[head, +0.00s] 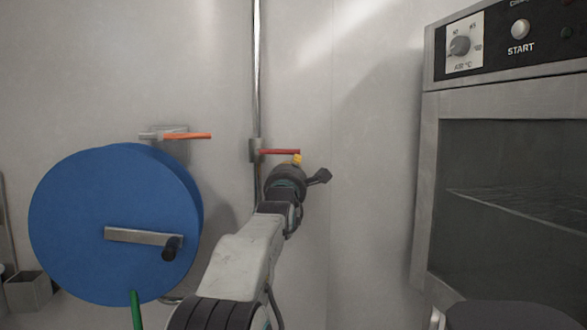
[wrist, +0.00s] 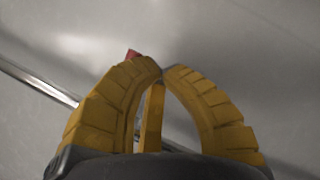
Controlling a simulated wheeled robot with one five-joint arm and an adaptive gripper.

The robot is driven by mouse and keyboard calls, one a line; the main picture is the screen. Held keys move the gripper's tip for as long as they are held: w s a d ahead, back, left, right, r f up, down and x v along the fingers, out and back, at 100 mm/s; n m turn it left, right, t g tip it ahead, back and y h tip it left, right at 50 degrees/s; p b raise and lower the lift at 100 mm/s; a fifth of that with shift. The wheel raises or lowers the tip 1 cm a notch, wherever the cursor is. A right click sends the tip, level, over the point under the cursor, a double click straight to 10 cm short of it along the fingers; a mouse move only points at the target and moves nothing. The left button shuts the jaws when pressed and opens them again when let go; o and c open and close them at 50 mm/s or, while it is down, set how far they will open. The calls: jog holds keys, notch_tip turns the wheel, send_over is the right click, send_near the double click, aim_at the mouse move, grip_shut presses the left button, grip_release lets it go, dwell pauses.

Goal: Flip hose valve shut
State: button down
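A red lever handle (head: 280,152) sticks out level to the right from a valve on a thin vertical pipe. An orange lever handle (head: 187,136) sticks out level to the right from a wall fitting above the blue hose reel (head: 105,225). My gripper (head: 297,158) is at the right end of the red lever; whether it touches cannot be told. In the wrist view its yellow fingers (wrist: 162,69) curve in and their tips nearly meet, with nothing seen held. A bit of red (wrist: 133,53) shows beyond the left fingertip, mostly hidden by it.
The vertical pipe (head: 257,75) runs up the pale wall and also crosses the wrist view (wrist: 40,87). A steel oven (head: 510,180) with a glass door stands on the right. The wall between pipe and oven is bare.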

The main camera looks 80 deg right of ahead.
jog(key=shift+r, duration=0.25)
dwell(0.4)
jog(key=shift+f, duration=0.1)
